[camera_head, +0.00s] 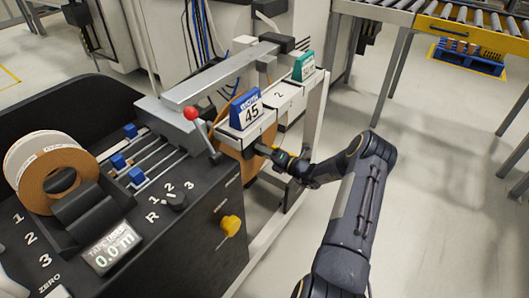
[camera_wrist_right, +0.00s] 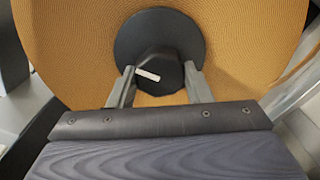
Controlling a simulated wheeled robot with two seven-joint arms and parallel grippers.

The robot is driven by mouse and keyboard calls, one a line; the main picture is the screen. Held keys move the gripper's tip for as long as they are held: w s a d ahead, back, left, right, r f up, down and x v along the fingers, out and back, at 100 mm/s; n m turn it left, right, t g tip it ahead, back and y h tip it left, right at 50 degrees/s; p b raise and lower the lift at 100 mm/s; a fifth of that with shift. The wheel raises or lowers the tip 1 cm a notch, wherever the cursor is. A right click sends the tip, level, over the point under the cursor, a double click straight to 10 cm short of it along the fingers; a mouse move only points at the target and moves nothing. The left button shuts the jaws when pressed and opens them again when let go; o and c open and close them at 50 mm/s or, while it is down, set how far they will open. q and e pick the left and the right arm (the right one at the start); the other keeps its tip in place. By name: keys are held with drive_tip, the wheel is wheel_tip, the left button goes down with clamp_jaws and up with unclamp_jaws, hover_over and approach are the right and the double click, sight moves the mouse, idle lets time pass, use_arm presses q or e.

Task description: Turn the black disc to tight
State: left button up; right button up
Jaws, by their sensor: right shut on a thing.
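The black disc (camera_wrist_right: 135,42) lies against the face of a large orange-brown roll (camera_wrist_right: 60,50) in the right wrist view. A raised dark knob (camera_wrist_right: 158,88) with a short white mark stands at the disc's middle. My right gripper (camera_wrist_right: 160,72) is shut on this knob, with one finger on each side. In the head view my right gripper (camera_head: 268,152) reaches the roll (camera_head: 232,140) from the right, under the blue "45" sign (camera_head: 246,110). The disc is mostly hidden there. My left gripper does not show.
A black panel (camera_head: 205,245) with a red-knobbed lever (camera_head: 191,113), a yellow knob (camera_head: 230,224) and a display reading 0.0 m (camera_head: 112,246) stands at left. A green sign (camera_head: 304,66) sits on the frame.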

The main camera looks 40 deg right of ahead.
drive_tip(key=shift+f, duration=0.1)
drive_tip(key=o, duration=1)
drive_tip(key=shift+s, duration=0.1)
drive_tip(key=v, duration=0.7)
drive_tip(key=shift+s+d+p, duration=0.15)
drive_tip(key=shift+s+p, duration=0.2)
drive_tip(key=shift+p, duration=0.05)
